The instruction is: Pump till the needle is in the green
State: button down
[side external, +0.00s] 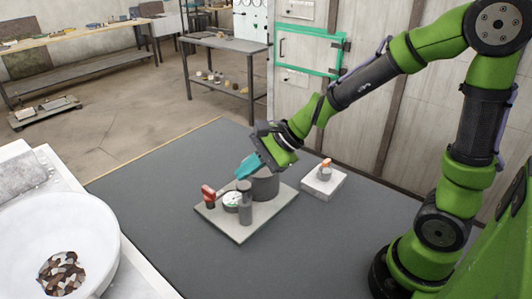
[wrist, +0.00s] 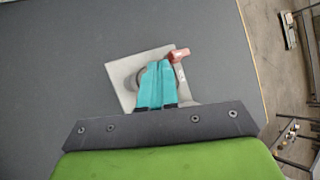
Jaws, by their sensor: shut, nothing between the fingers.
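The pump set stands on a grey base plate (side external: 232,232) on the dark table. A round gauge (side external: 231,199) with a white face and some green sits on it; its needle is too small to read. A red part (side external: 208,193) stands at the left of the plate and also shows in the wrist view (wrist: 180,55). A grey post (side external: 245,210) and a wide dark cylinder (side external: 266,185) stand on the right side. My gripper (side external: 243,170) has teal fingers, shut and empty, above the plate near the post. In the wrist view the fingers (wrist: 156,75) hide the plate's middle.
A pale block (side external: 323,184) with a small orange-topped part stands to the right on the table. A white bowl (side external: 85,235) with brown pieces is at the left on a white surface. The dark table (side external: 150,185) is clear left of the plate.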

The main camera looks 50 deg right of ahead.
aim_at(248, 185)
jog(key=shift+f, duration=0.1)
jog(key=shift+f, duration=0.35)
jog(key=shift+f, duration=1.85)
dwell(1.5)
jog(key=shift+r, duration=2.3)
jog(key=shift+r, duration=2.5)
